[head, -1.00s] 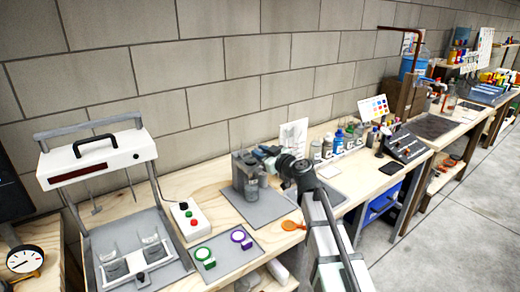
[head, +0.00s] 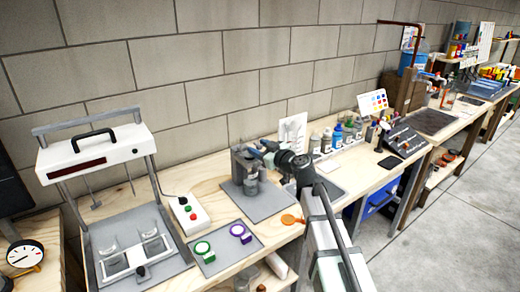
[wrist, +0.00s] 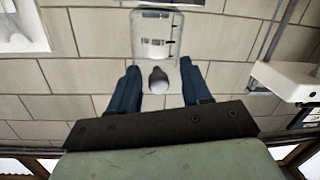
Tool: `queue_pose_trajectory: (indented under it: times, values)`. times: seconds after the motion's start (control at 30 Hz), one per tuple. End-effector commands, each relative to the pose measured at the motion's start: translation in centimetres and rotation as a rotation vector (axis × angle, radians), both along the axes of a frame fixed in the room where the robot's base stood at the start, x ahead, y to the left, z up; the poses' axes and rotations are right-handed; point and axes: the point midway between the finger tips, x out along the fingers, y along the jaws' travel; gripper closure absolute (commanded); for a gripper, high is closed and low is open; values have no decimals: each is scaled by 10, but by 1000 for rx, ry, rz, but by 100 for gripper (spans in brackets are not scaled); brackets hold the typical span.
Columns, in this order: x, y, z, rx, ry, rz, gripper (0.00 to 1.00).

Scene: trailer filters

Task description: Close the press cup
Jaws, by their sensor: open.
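The press cup is a grey metal press (head: 240,163) with a clear cup at its front, standing on a grey mat in the middle of the workbench in the head view. My gripper (head: 262,152) is at the upper right of the press, and its blue fingers reach toward the press top. In the wrist view the two blue fingers (wrist: 160,88) are spread apart, with a round grey knob (wrist: 158,80) showing between them. A clear box-like vessel with dark marks (wrist: 156,40) lies just beyond the knob. Contact cannot be told. My gripper hides part of the press.
A white-topped frame machine (head: 95,155) stands at the left, with a button box (head: 189,213) beside it. An orange item (head: 290,219) lies near the edge. Several bottles (head: 328,142) stand right.

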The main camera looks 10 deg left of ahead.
Motion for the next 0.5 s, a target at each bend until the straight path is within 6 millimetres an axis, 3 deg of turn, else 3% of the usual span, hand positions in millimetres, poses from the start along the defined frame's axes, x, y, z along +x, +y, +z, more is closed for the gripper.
queue_pose_trajectory:
  times: [0.17, 0.5]
  values:
    - [-9, -10, 2, 1, -1, -2, 52]
    - [-51, -57, 7, 1, 0, -2, 52]
